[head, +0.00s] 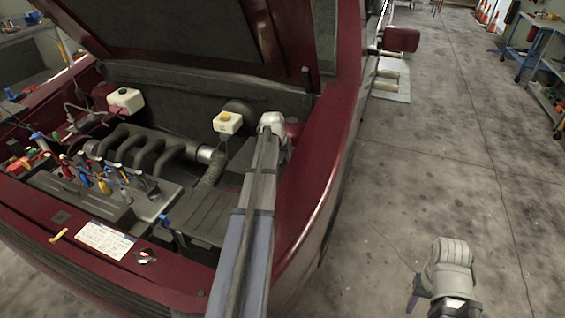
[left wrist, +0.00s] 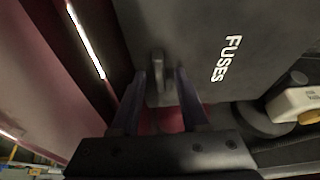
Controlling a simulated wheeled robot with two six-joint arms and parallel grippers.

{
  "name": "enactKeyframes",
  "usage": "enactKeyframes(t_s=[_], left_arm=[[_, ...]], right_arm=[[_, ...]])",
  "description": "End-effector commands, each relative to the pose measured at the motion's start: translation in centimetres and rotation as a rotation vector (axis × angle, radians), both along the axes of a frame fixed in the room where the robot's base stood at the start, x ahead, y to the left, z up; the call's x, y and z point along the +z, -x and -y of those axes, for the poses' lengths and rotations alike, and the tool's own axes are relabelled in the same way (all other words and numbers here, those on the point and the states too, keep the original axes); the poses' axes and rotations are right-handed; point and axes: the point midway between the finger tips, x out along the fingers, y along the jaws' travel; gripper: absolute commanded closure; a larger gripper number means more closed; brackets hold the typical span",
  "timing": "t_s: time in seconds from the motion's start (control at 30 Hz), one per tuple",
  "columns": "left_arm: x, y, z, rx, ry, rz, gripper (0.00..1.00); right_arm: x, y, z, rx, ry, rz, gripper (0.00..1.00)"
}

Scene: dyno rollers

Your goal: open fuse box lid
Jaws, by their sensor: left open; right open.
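The fuse box lid (left wrist: 215,35) is a dark grey panel marked "FUSES" that fills the upper middle of the left wrist view. It looks closed. A small tab (left wrist: 158,72) sticks out at its edge. My left gripper (left wrist: 160,90) is open, with its two fingers on either side of the tab; I cannot tell whether they touch it. In the head view my left wrist (head: 272,124) is over the right side of the engine bay, and its fingertips are hidden. My right gripper (head: 432,302) is low at the right, over the floor, away from the car.
The red car's raised hood (head: 190,30) hangs over the bay. The right fender (head: 325,145) runs close beside my left arm. A white reservoir with a yellow cap (head: 227,122) stands left of my left wrist. Tools lie along the front left.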

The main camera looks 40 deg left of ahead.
Motion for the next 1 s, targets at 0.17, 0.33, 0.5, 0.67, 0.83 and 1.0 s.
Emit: enactKeyframes(t_s=[0.17,0.33,0.5,0.67,0.83,1.0], left_arm=[[0.02,-0.03,0.00,0.000,0.000,0.000,0.55],[0.02,-0.01,0.00,0.000,0.000,0.000,0.67],[0.02,-0.01,-0.01,0.000,0.000,0.000,0.86],[0.01,0.00,-0.01,0.000,0.000,0.000,1.00],[0.01,0.00,-0.01,0.000,0.000,0.000,1.00],[0.01,0.00,-0.01,0.000,0.000,0.000,1.00]], right_arm=[[0.02,0.00,0.00,0.000,0.000,0.000,0.50],[0.02,0.00,0.00,0.000,0.000,0.000,0.50],[0.02,0.00,0.00,0.000,0.000,0.000,0.50],[0.02,0.00,0.00,0.000,0.000,0.000,0.50],[0.01,0.00,0.00,0.000,0.000,0.000,0.50],[0.01,0.00,0.00,0.000,0.000,0.000,0.50]])
